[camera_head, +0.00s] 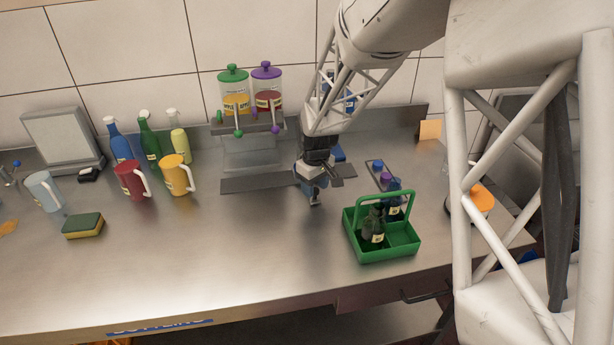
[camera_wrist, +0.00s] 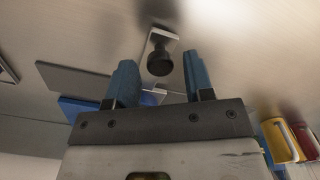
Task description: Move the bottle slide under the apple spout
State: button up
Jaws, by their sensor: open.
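Two jars stand at the back wall: a green-lidded one (camera_head: 234,88) with an orange label, apparently reading apple, and a purple-lidded one (camera_head: 266,88). Green-knobbed (camera_head: 238,133) and purple-knobbed (camera_head: 275,130) spouts hang below them. A long dark grey track (camera_head: 252,184) lies on the counter in front and shows in the wrist view (camera_wrist: 72,79). My gripper (camera_head: 309,192) is low over the track's right part, hiding some of it. In the wrist view, its blue fingers (camera_wrist: 160,75) are apart. A dark round knob (camera_wrist: 159,58) on a pale plate, apparently the slide's handle, appears between and just beyond the fingertips.
A green carrier (camera_head: 383,252) with dark bottles stands front right, with a small tray of purple-capped and blue-capped items (camera_head: 384,177) behind it. Mugs (camera_head: 133,181), bottles (camera_head: 150,142) and a sponge (camera_head: 83,225) are at left. The front middle counter is clear.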

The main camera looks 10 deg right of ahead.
jog(key=c, duration=0.7)
jog(key=shift+a, duration=3.15)
jog(key=shift+a, duration=2.95)
